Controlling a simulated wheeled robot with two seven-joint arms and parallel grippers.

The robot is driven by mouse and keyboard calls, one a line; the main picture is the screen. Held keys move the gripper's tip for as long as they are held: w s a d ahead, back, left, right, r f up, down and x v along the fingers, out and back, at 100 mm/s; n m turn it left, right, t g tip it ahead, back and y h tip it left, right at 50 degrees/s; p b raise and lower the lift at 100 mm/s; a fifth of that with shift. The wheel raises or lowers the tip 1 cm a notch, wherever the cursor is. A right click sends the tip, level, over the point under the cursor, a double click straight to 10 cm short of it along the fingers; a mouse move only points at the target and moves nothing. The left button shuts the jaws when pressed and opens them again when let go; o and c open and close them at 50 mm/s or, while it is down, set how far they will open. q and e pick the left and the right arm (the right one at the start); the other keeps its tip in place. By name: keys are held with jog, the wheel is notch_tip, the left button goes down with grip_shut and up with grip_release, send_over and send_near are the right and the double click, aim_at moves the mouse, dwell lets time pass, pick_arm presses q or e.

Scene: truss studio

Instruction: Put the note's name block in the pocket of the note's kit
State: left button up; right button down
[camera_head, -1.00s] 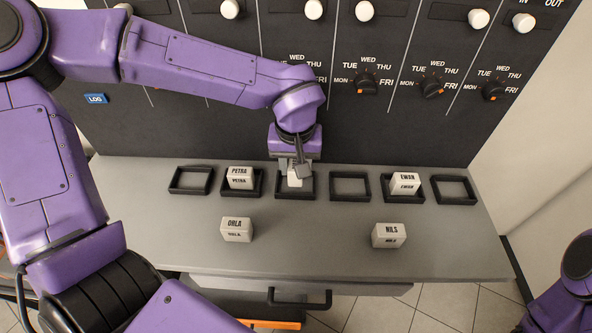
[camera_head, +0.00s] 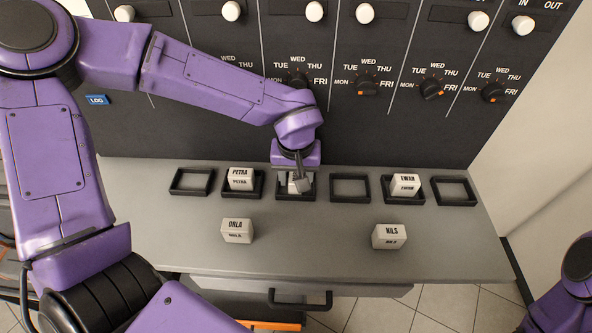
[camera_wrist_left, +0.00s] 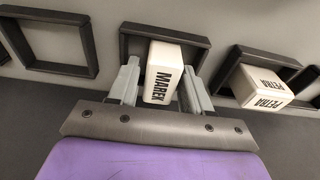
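The white block marked MAREK (camera_wrist_left: 163,88) is between the two fingers of my left gripper (camera_wrist_left: 160,88), which looks shut on it. In the head view, my left gripper (camera_head: 297,183) points down at the third pocket from the left (camera_head: 281,195), and the block is mostly hidden by a finger. The wrist view shows the block over or within this pocket's frame (camera_wrist_left: 195,39); whether it rests on the floor is unclear. Only part of my right arm shows at the right edge; its gripper is out of view. No note is readable.
The PETRA block (camera_head: 240,179) and EWAN block (camera_head: 404,185) sit in pockets. The ORLA block (camera_head: 237,230) and NILS block (camera_head: 389,236) stand on the front of the grey table (camera_head: 310,245). Empty pockets are at far left (camera_head: 174,190), fourth (camera_head: 350,198) and far right (camera_head: 455,202). A dark dial panel (camera_head: 350,135) rises behind.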

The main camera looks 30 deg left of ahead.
pick_arm(q)
notch_tip(320, 180, up, 12)
jog(key=s, duration=0.1)
jog(key=shift+s+d, duration=0.2)
jog(key=shift+d, duration=0.15)
dwell(0.9)
